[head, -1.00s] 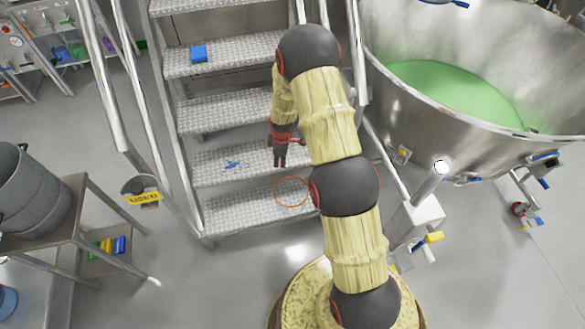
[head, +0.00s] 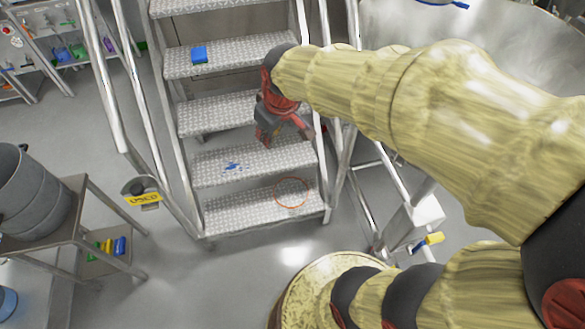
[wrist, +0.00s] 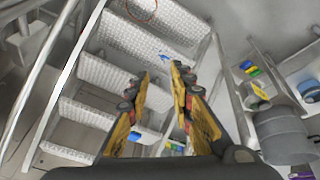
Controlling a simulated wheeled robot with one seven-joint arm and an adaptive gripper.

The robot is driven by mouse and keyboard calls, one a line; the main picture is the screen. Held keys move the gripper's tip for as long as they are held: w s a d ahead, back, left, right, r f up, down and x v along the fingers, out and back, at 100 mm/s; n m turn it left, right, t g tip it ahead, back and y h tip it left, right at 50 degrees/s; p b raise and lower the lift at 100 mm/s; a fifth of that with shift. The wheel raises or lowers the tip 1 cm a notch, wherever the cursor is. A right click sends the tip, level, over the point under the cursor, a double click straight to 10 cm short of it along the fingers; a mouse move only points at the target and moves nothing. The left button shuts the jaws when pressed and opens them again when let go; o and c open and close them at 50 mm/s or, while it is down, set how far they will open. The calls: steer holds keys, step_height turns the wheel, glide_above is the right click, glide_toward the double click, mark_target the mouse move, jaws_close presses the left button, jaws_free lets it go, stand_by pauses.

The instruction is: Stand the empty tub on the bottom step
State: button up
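The bottom step (head: 240,216) is bare metal tread with a thin orange ring (head: 291,193) marked near its right end; the ring also shows at the top of the wrist view (wrist: 141,5). My gripper (head: 285,140) is over the stairs, above and beyond the bottom step. In the wrist view its two fingers (wrist: 161,72) are apart with nothing between them. No thing in view is clearly the empty tub. A grey metal drum (head: 33,195) stands on a stand at the left; I cannot see whether it is empty.
Blue scraps (head: 232,166) lie on the second step and a blue block (head: 199,54) on a higher one. Handrails (head: 105,75) flank the stairs. A holder labelled USED (head: 143,199) is by the left rail. A large steel vessel (head: 490,35) is at right.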

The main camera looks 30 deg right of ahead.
steer(key=s+a+r+m, duration=0.1)
steer(key=s+r, duration=0.1)
steer(key=s, duration=0.5)
steer(key=s+a+r+m+t, duration=0.1)
steer(key=s+a+r+m, duration=0.1)
steer(key=s, duration=0.6)
steer(key=shift+s+r+m, duration=0.2)
steer(key=shift+r+m, duration=0.1)
steer(key=shift+r, duration=0.25)
step_height(320, 180, up, 3)
steer(key=shift+f+p, duration=0.2)
steer(key=shift+p, duration=1.05)
steer(key=shift+f, duration=0.15)
